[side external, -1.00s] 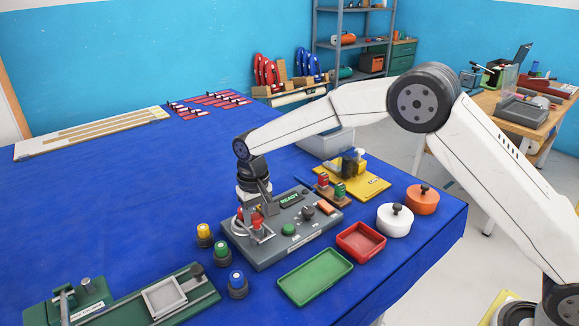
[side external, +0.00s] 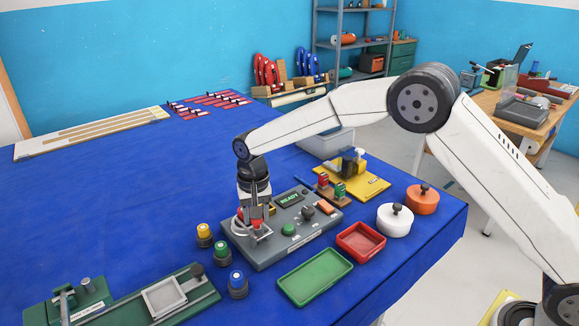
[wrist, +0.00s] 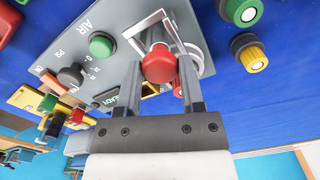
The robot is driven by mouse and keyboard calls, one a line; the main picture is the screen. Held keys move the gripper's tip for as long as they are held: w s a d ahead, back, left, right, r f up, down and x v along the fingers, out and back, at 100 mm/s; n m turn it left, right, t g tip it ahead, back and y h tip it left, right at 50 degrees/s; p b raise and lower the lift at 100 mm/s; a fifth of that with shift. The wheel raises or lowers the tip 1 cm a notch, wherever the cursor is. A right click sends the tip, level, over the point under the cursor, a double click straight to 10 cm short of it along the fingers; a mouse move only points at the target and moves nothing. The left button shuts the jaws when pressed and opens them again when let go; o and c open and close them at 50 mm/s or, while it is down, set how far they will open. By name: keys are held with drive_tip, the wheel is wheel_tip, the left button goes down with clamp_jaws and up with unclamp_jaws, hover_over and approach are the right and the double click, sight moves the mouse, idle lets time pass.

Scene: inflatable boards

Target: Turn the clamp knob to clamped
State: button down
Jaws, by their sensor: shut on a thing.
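The grey control box (side external: 275,246) sits on the blue cloth, with a lit READY display (side external: 290,199). A round red knob (wrist: 158,64) is at the box's end, beside a pale metal frame (wrist: 148,27). I take it as the clamp knob; no clamp label is readable. My gripper (side external: 255,222) points down over that end. In the wrist view, my gripper (wrist: 160,50) is shut on the red knob, with a finger on either side. A second red part (wrist: 179,88) is partly hidden behind a finger. The fingers partly hide the knob in the side view.
The box also has a green button (side external: 288,229) and a black knob (side external: 308,212). Yellow (side external: 203,231), green (side external: 221,251) and blue (side external: 237,280) knobs stand close by. Green (side external: 315,277) and red (side external: 361,242) trays lie in front.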

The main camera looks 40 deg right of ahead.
drive_tip(key=shift+c, duration=2.2)
unclamp_jaws()
drive_tip(key=shift+w+r, duration=0.1)
drive_tip(key=shift+r, duration=0.1)
drive_tip(key=shift+o, duration=1.1)
drive_tip(key=shift+f, duration=0.1)
drive_tip(key=shift+r, duration=3.9)
drive_tip(key=shift+s+d, duration=0.35)
drive_tip(key=s+d+f+n+t, duration=0.1)
drive_tip(key=s+d, duration=0.3)
drive_tip(key=s, duration=0.4)
drive_tip(key=s+d+f+n, duration=0.2)
drive_tip(key=s+d, duration=0.3)
drive_tip(key=s, duration=0.4)
drive_tip(key=s+d+f+n+t, duration=0.1)
drive_tip(key=s+d, duration=0.3)
drive_tip(key=s, duration=0.4)
drive_tip(key=shift+s+d+f+n+t, duration=0.2)
drive_tip(key=shift+d+f+n+t, duration=0.15)
drive_tip(key=shift+f, duration=0.55)
